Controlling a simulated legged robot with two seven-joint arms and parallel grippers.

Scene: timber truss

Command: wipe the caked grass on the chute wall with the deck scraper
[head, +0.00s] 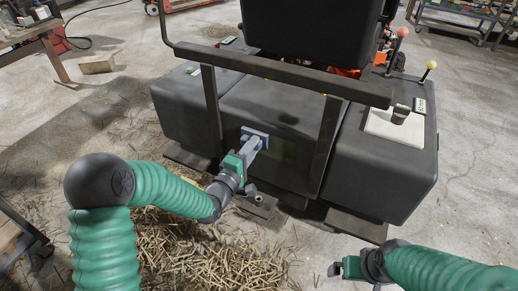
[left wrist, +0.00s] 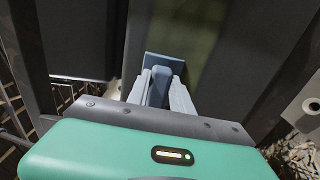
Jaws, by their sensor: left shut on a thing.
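The deck scraper (head: 256,133) is a blue-grey tool with a flat rectangular head. My left gripper (head: 252,150) is shut on its handle and holds the head up at the dark chute wall (head: 240,112). In the left wrist view the scraper (left wrist: 163,62) stands between the two pale fingers (left wrist: 160,92), its head close to or touching the wall; I cannot tell which. The caked grass (head: 285,151) is a faint green patch on the wall, just right of the scraper; it also shows in the left wrist view (left wrist: 207,48). My right gripper (head: 336,268) is low at the front, away from the wall; its jaws are unclear.
A dark bar frame (head: 285,70) crosses the machine, with uprights on both sides of the patch. Loose straw (head: 205,262) covers the floor below. Levers with red (head: 403,31) and yellow (head: 432,65) knobs stand at right. A wooden block (head: 97,64) lies at far left.

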